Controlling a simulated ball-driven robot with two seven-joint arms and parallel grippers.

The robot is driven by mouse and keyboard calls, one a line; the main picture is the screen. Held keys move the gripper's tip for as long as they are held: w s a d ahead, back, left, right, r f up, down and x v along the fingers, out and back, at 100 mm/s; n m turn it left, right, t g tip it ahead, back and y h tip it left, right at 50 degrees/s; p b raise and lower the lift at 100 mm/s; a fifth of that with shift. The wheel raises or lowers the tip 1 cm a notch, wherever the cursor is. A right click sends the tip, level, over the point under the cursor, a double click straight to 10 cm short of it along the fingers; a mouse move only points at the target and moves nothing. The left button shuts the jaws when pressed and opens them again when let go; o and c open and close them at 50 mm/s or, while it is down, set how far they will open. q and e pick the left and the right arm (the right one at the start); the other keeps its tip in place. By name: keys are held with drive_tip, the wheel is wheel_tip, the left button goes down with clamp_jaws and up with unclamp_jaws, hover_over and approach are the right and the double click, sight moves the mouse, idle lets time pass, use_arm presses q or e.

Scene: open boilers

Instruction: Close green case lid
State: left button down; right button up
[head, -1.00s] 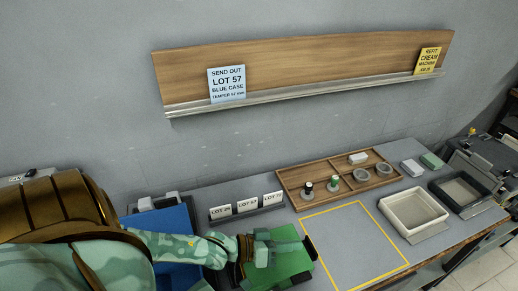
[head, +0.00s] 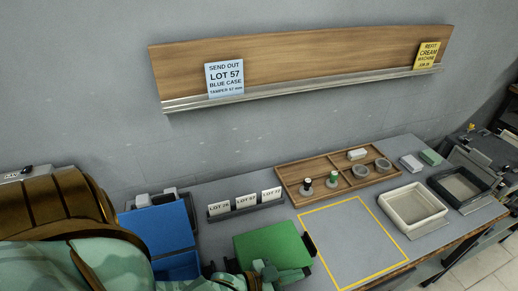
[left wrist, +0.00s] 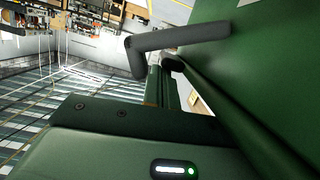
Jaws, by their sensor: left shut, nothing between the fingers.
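The green case (head: 270,243) is on the bench in front of the lot cards. Its broad green face shows in the head view, but how far its lid is tilted is hard to tell. My left gripper (head: 290,274) is shut and empty at the near side of the green case, low in the head view. In the left wrist view, a large green panel of the case (left wrist: 270,60) fills the right side, close to a dark gripper finger (left wrist: 180,45). Whether they touch is unclear. My right gripper is not in view.
A blue case (head: 158,230) stands left of the green one, beside my arm. Lot cards (head: 245,202) stand behind. A wooden tray (head: 290,178) of small parts, a white bin (head: 413,207) and a black bin (head: 462,187) are to the right. The yellow-outlined area (head: 355,240) is empty.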

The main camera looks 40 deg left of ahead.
use_arm(q)
drive_tip(key=shift+s+f, duration=0.1)
drive_tip(key=shift+f, duration=0.05)
idle(0.3)
wheel_tip(320, 180, up, 5)
drive_tip(key=p, duration=0.4)
drive_tip(key=shift+f+p, duration=0.15)
drive_tip(key=shift+p, duration=0.2)
drive_tip(key=v, duration=0.9)
drive_tip(key=shift+s+f, duration=0.15)
drive_tip(key=shift+s, duration=0.3)
